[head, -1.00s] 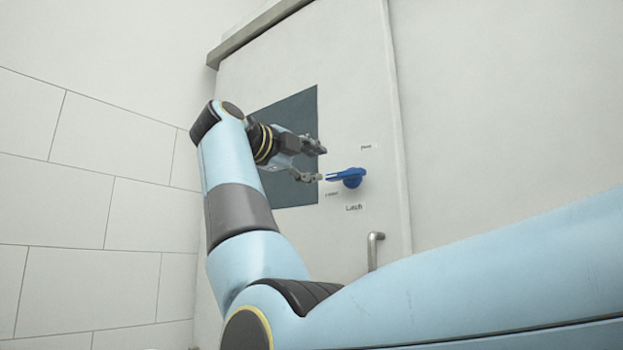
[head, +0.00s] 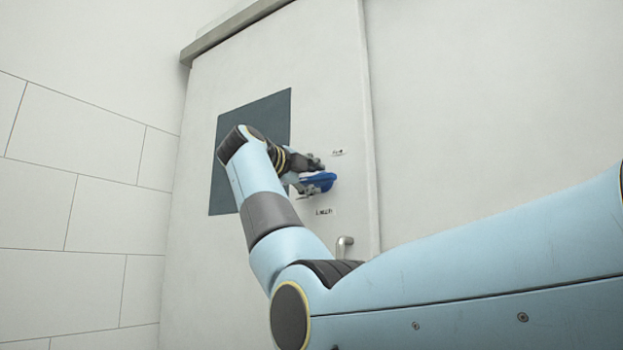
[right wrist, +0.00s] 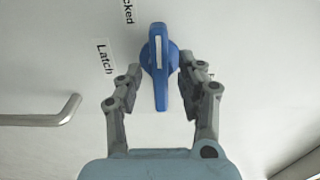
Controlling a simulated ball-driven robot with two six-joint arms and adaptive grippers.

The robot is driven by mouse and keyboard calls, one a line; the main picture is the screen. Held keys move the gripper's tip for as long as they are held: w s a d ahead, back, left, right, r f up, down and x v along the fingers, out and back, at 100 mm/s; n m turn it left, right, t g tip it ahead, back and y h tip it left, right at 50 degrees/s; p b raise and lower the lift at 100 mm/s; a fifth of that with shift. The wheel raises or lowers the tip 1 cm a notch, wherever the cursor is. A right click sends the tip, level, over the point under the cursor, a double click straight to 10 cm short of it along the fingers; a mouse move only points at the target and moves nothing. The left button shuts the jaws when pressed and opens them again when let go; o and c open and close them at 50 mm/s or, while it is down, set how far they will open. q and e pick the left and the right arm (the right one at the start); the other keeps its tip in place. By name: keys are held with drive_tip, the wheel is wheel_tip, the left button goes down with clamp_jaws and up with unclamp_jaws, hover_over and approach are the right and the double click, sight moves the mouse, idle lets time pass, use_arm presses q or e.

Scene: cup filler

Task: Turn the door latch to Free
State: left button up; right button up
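The blue door latch (right wrist: 161,70) has a long handle with a white line on it. In the right wrist view its lined end lies beside the label ending in "cked" (right wrist: 128,9). My right gripper (right wrist: 159,78) is open, with one finger on each side of the handle and a gap on both sides. In the head view the latch (head: 318,181) is partly covered by my right gripper (head: 311,178). A label above it (head: 339,152) is too blurred to read there. My left gripper is not in view.
The pale door (head: 200,110) has a dark window panel (head: 262,108) left of the latch. A metal door handle (head: 344,243) sticks out below the latch, and shows in the right wrist view (right wrist: 45,120). A tiled wall (head: 75,160) is at the left.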

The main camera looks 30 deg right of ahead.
clamp_jaws()
idle(0.3)
drive_tip(key=m+p, duration=0.2)
drive_tip(key=m, duration=0.1)
drive_tip(key=shift+m, duration=0.3)
drive_tip(key=m, duration=0.3)
drive_tip(key=shift+f+m+p, duration=0.1)
drive_tip(key=shift+m+p, duration=0.3)
drive_tip(key=m, duration=0.4)
drive_tip(key=m+b, duration=0.1)
drive_tip(key=m, duration=0.5)
drive_tip(key=shift+f, duration=0.1)
drive_tip(key=shift+m, duration=0.3)
